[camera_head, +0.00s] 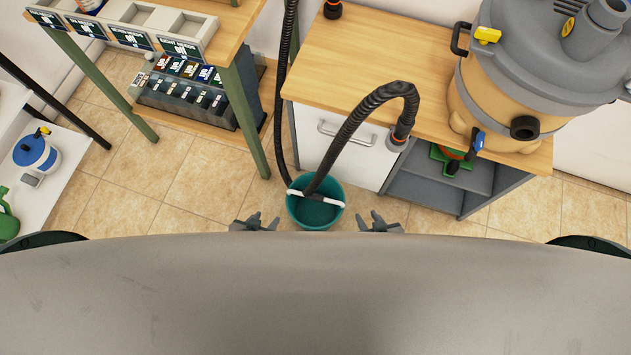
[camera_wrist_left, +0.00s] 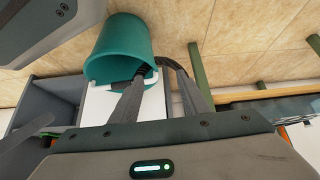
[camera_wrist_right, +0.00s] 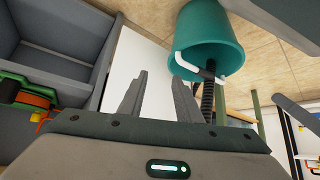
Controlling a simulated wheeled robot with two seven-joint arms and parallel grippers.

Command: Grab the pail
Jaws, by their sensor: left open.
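The pail is a teal round bucket (camera_head: 316,213) at the lower middle of the head view, with a white bar (camera_head: 306,194) across its mouth. It also shows in the left wrist view (camera_wrist_left: 122,47) and right wrist view (camera_wrist_right: 207,40). My left gripper (camera_head: 255,222) is open and empty, to the left of the pail and apart from it. My right gripper (camera_head: 380,222) is open and empty, to the right of the pail and apart from it. A black ribbed hose (camera_head: 350,125) reaches down to the pail's mouth and hides part of its inside.
A wooden-topped cabinet (camera_head: 375,50) stands behind the pail, with a large vacuum (camera_head: 530,90) on top. A white shelf (camera_head: 50,195) holds a blue-and-white container (camera_head: 36,153). Tiled floor (camera_head: 190,175) left of the pail is clear.

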